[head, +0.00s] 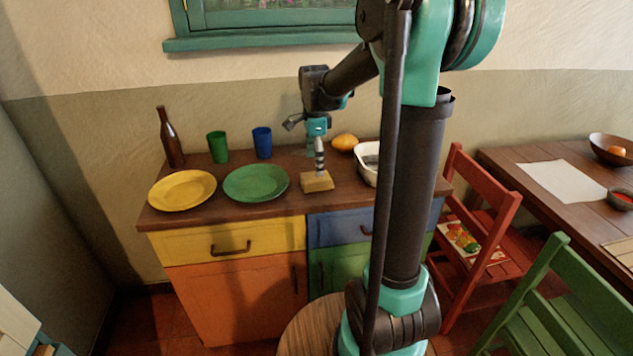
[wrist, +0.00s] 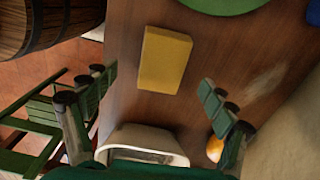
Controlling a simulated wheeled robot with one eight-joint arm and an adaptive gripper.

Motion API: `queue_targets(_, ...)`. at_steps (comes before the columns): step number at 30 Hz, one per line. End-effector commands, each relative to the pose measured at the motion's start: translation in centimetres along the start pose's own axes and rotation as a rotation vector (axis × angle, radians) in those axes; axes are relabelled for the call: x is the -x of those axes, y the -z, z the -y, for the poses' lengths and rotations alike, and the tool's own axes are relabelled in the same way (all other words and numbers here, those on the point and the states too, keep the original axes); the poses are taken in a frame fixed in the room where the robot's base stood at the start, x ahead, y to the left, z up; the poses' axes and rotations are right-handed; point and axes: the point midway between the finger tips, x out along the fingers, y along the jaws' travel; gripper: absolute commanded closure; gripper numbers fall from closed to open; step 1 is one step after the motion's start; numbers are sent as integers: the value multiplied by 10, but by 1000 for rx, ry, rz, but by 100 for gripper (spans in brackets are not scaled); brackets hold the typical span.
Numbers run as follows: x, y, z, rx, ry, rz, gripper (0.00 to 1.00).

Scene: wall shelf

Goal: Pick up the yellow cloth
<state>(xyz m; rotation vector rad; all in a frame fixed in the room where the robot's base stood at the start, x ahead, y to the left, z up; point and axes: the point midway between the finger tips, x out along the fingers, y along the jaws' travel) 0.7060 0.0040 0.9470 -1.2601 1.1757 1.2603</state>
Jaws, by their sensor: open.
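The yellow cloth (head: 317,183) lies on the wooden cabinet top near its front edge, right of the green plate. It looks like a thick, flat rectangular block. It also shows whole in the wrist view (wrist: 165,60), at the upper middle. My gripper (head: 320,160) points down above the cloth in the head view; the height gap is hard to judge. In the wrist view my gripper (wrist: 158,82) is open and empty, with one finger on each side. The cloth lies between and slightly beyond the fingertips, with no visible contact.
The green plate (head: 256,183) is close left of the cloth, with a yellow plate (head: 182,190) beyond it. A bottle (head: 171,138), green cup (head: 217,147) and blue cup (head: 262,142) stand behind. A white basin (head: 367,173) and yellow fruit (head: 344,142) are to the right.

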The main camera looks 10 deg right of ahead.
Motion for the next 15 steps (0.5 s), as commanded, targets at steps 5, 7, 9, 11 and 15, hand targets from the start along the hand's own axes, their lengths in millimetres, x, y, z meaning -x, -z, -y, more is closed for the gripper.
queue_targets(5,-12,0,0,0,0,0,16)
queue_targets(7,-17,0,1,0,0,0,16)
queue_targets(9,-25,1,2,0,0,0,16)
queue_targets(11,-34,2,4,0,0,0,16)
queue_targets(15,-53,3,5,0,0,0,16)
